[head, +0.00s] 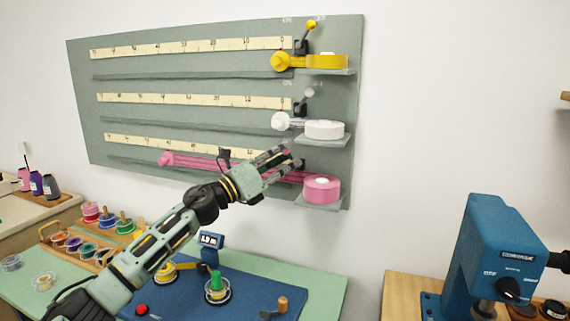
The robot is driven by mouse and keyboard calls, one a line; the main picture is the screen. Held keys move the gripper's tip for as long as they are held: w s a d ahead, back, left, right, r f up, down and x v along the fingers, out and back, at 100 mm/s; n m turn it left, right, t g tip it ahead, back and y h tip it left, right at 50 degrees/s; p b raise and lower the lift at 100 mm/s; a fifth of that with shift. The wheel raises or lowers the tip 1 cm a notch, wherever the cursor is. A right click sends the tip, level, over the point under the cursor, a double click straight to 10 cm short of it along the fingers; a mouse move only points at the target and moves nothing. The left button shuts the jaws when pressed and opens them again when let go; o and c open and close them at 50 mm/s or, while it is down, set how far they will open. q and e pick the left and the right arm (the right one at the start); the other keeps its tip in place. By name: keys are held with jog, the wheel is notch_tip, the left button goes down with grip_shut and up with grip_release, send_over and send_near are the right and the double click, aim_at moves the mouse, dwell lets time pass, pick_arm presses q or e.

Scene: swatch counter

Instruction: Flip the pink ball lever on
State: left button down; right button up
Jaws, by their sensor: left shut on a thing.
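The pink roll (322,187) sits on a small shelf at the lower right of the grey-green wall board. A pink ribbon (190,160) runs left from it along the bottom ruler row. My left gripper (291,156) is at the right end of this row, just above and left of the roll, where the pink ball lever sits. It is shut on the lever; the fingers hide the pink ball, so its tilt cannot be told. A dark mount (299,164) shows partly beside the fingertips. My right gripper is not in view.
Above are the yellow ball lever (311,25) and the white ball lever (309,93), with yellow (327,62) and white (324,129) rolls. A counter with spools (92,212) lies below; a blue machine (495,255) stands right. The wall between is bare.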

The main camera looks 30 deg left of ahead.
pick_arm(q)
jog(key=c, duration=1.8)
grip_release()
jog(key=shift+c, duration=0.2)
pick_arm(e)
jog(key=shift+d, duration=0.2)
pick_arm(q)
jog(key=shift+s, duration=0.1)
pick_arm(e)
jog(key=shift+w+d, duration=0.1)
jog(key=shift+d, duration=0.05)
pick_arm(q)
jog(key=v, duration=1.2)
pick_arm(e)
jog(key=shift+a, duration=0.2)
pick_arm(q)
jog(key=shift+r, duration=0.1)
